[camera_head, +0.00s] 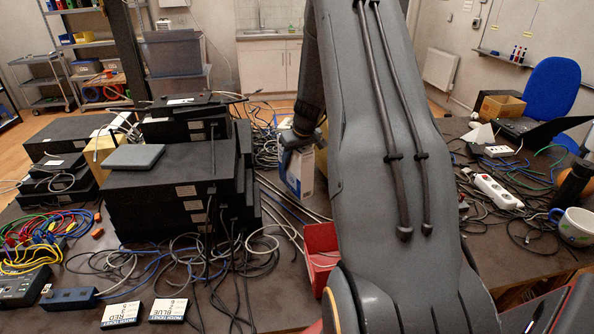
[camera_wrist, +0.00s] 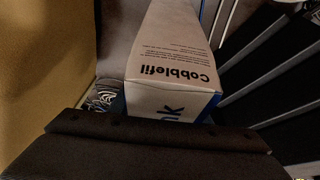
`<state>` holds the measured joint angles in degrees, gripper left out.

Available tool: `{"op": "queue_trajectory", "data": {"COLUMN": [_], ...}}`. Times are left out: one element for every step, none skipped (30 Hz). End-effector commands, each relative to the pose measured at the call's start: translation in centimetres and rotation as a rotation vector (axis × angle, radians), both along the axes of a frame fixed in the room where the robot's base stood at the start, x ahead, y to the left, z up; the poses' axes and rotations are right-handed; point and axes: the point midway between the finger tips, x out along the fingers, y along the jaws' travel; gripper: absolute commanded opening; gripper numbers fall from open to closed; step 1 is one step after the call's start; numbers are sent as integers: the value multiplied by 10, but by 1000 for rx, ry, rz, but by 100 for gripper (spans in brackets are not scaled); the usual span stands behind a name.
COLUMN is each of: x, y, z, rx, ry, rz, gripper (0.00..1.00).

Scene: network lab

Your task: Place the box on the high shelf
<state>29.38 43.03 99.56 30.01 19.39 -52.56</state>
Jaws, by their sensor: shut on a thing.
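The box (camera_head: 300,176) is white with blue parts and stands out beyond the stacked black units in the head view, partly hidden by my arm. In the wrist view the box (camera_wrist: 175,55) fills the middle, with the printed word "Cobblefil" on its white face. My gripper (camera_head: 296,142) is shut on the box near its top. A dark finger (camera_wrist: 155,140) crosses the bottom of the wrist view and hides the box's near end. A metal shelf rack (camera_head: 85,45) stands at the back left, and a wall shelf (camera_head: 503,58) with small bottles hangs at the right.
Stacked black network units (camera_head: 155,195) crowd the left of the dark table, with cables around them. A red bin (camera_head: 321,255) stands beside my arm. A power strip (camera_head: 497,190), a mug (camera_head: 574,228) and a blue chair (camera_head: 553,92) are at right.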

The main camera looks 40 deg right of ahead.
Motion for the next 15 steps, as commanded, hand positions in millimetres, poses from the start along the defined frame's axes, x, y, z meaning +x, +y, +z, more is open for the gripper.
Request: {"op": "queue_trajectory", "data": {"x": [0, 0, 0, -1, -1, 0, 0, 0, 0, 1, 1, 1, 1, 1, 2], "y": [0, 0, 1, 1, 1, 2, 2, 2, 2, 2, 2, 2, 2, 2, 3], "z": [-3, -7, -12, -16, -21, -27, -31, -34, -38, -40, -42, -43, -43, -43, -43], "rx": [0, 1, 2, 1, 1, 2, 2, 1, 1, 0, 0, -1, -1, -1, -1], "ry": [1, 1, 2, 3, 3, 2, 3, 2, 1, 1, 0, 0, 0, -1, -1], "rz": [1, 0, 1, 1, 0, 2, 2, 3, 3, 2, 3, 4, 4, 5, 5], "gripper": [11, 11, 11, 11, 11, 11, 11, 11, 11, 11, 11, 11, 11, 11, 11]}}
